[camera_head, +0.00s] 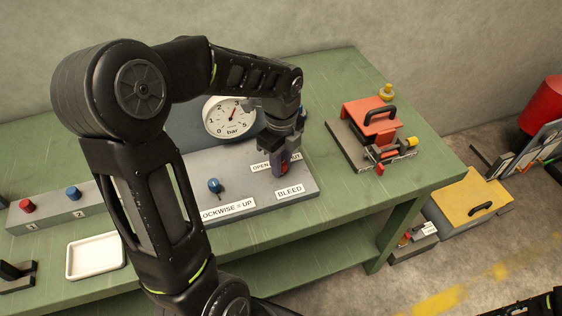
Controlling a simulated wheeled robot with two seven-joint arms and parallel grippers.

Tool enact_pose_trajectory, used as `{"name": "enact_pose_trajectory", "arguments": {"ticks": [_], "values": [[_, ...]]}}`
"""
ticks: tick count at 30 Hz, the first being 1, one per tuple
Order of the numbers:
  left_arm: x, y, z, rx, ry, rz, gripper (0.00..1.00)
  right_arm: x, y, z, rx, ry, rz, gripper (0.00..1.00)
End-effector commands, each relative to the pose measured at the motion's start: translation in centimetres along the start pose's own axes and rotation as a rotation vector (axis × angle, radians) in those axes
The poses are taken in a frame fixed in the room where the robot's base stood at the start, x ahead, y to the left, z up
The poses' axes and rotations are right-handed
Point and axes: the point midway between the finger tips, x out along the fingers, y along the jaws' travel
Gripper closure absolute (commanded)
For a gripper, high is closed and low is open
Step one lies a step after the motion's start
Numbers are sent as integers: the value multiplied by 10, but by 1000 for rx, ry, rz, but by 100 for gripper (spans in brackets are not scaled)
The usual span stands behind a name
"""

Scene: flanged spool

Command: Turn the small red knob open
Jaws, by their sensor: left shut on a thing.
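The small red knob (276,169) is on the grey panel (240,182) above the BLEED label (289,192). It is mostly hidden by my left gripper (279,162), which comes down over it from above and is shut on it. An OPEN label (262,167) sits beside the knob, partly covered by the gripper. A round gauge (229,117) marked bar stands behind the panel. My right gripper is not clearly in view; only a dark part of an arm shows at the bottom right corner.
A blue knob (214,185) sits left of the gripper on the panel. Red (27,205) and blue (73,193) buttons are at the left, near a white tray (95,256). A red-lidded device (371,116) stands on the green table's right side. A yellow case (468,210) is beyond the table.

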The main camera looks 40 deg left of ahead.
Motion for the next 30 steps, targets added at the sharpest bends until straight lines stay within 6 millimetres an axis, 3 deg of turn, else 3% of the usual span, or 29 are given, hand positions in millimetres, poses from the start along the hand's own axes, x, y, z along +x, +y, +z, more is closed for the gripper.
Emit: {"name": "enact_pose_trajectory", "arguments": {"ticks": [14,30], "values": [[0,0,0,-195,0,-1,100,3,1,0,-1,1,-1,64],[0,1,0,-689,-1,-2,100,11,4,-1,-1,2,-2,64]]}}
